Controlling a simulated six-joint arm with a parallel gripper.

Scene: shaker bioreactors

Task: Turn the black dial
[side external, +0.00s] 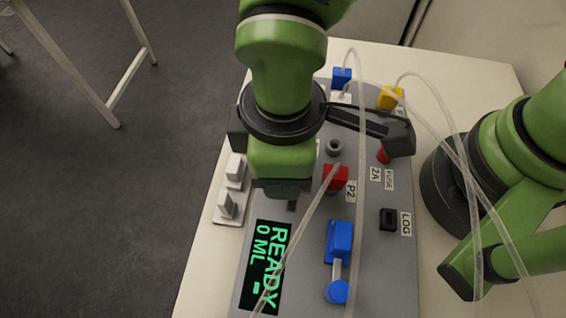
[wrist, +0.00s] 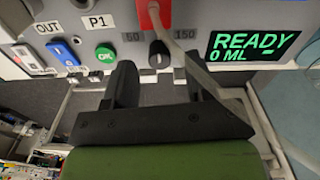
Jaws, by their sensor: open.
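The black dial (wrist: 159,54) sits on the panel front in the wrist view, between the printed marks 50 and 150. It has a pale pointer line near its top. My gripper (wrist: 158,74) has its two dark fingers spread apart, one on each side of the dial as seen from the wrist. Nothing is between the fingers in the near space. I cannot tell how far the fingertips are from the dial. In the side external view my gripper (side external: 287,190) hangs over the left part of the grey panel (side external: 310,290), and the dial cannot be made out there.
A lit READY 0 ML display (wrist: 253,45) is right of the dial; a green OK button (wrist: 105,53) and blue switch (wrist: 62,50) are left. A red clamp (side external: 336,177), blue valve (side external: 340,243) and loose clear tubes (side external: 358,200) stand close by. Another green arm is at right.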

